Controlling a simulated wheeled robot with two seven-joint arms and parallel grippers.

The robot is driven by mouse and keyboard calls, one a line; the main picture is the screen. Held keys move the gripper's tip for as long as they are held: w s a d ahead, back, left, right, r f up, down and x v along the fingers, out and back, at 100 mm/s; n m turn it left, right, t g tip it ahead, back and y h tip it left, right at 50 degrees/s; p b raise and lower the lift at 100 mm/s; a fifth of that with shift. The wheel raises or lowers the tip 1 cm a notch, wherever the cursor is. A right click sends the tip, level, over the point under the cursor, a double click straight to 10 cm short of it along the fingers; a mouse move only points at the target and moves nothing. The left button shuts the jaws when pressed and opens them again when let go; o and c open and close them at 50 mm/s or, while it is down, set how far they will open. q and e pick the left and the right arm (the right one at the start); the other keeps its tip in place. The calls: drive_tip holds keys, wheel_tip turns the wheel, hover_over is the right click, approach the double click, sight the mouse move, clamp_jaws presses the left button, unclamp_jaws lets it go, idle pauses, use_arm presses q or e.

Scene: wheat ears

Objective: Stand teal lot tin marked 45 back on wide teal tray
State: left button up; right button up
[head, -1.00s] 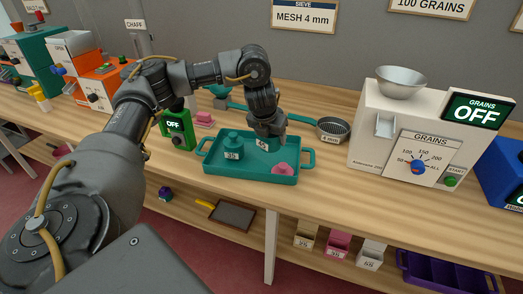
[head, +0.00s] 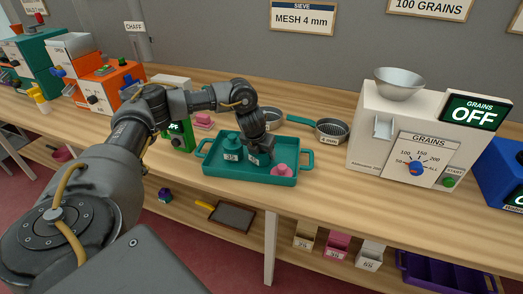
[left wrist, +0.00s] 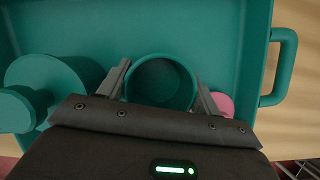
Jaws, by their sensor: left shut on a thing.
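The wide teal tray (head: 220,180) lies on the wooden bench. My left gripper (head: 259,151) is over the tray and shut on a teal tin (head: 253,161); the tin's label is too small to read surely. In the left wrist view, this tin (left wrist: 160,82) is a round, open-topped cup between the two fingers (left wrist: 160,88). Whether its base touches the tray floor I cannot tell. A second teal tin (head: 232,155), with a knobbed lid and a label like 35, stands on the tray left of it. My right gripper is not in view.
A pink piece (head: 283,171) sits at the tray's right, beside the held tin. Sieves (head: 331,130) lie behind the tray. A white grain counter (head: 375,150) stands right, a green switch box (head: 180,135) left. Bench between tray and counter is clear.

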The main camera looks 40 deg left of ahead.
sight(257, 158)
use_arm(q)
drive_tip(key=o, duration=1.7)
drive_tip(key=shift+f, duration=0.1)
drive_tip(key=shift+r, duration=0.25)
drive_tip(key=b+v, duration=0.1)
drive_tip(key=v, duration=0.3)
drive_tip(key=shift+d+r, duration=0.1)
drive_tip(key=p+v, duration=0.1)
drive_tip(key=v, duration=0.5)
drive_tip(key=shift+s+r+p, duration=0.15)
drive_tip(key=shift+r+p, duration=0.05)
drive_tip(key=shift+p, duration=0.15)
drive_tip(key=shift+s+r, duration=0.3)
drive_tip(key=shift+r, duration=0.2)
